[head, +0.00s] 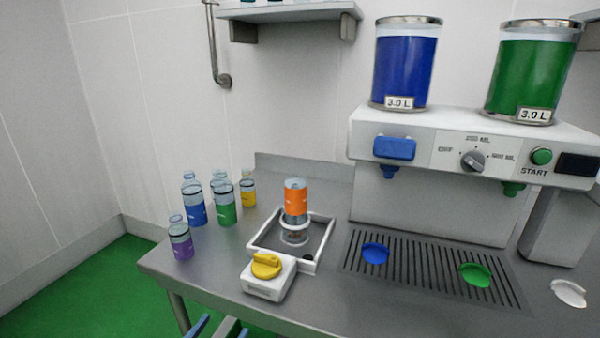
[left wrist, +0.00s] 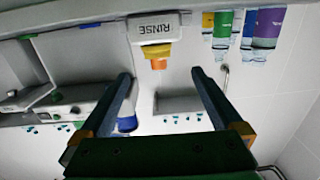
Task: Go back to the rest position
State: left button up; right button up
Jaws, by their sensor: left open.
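My left gripper (head: 220,326) shows only as blue fingertips at the bottom edge of the head view, in front of the table's near edge. In the left wrist view, which looks upside down, my left gripper (left wrist: 161,74) has its two fingers wide apart with nothing between them. The rinse station's box (left wrist: 155,27), marked RINSE, and its yellow knob (left wrist: 157,50) lie beyond the fingers. My right gripper is not in view.
An orange-labelled bottle (head: 296,199) stands upside down on the rinse station (head: 270,279). Blue (head: 197,214), green (head: 227,213), yellow (head: 248,197) and purple (head: 180,246) bottles stand at the left. The dispenser (head: 420,204) stands right, above a slatted grate (head: 423,274).

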pick_arm(q)
jog(key=s+a+f+g+y, duration=0.1)
jog(key=s+f+g, duration=0.15)
jog(key=f, duration=0.55)
jog(key=s+a+f+n+g+y, duration=0.1)
jog(key=s+a+f+g+y, duration=0.15)
jog(key=f, duration=0.55)
jog(key=s+a+f+g, duration=0.15)
jog(key=s+f, duration=0.25)
jog(key=f, duration=0.4)
jog(key=s+d+f+g+y, duration=0.1)
jog(key=s+f+g, duration=0.3)
jog(key=s+f, duration=0.3)
jog(key=s+d+f+g+y, duration=0.1)
jog(key=s+f+g, duration=0.4)
jog(key=s, duration=1.3)
notch_tip(320, 180, down, 2)
jog(key=shift+f, duration=0.15)
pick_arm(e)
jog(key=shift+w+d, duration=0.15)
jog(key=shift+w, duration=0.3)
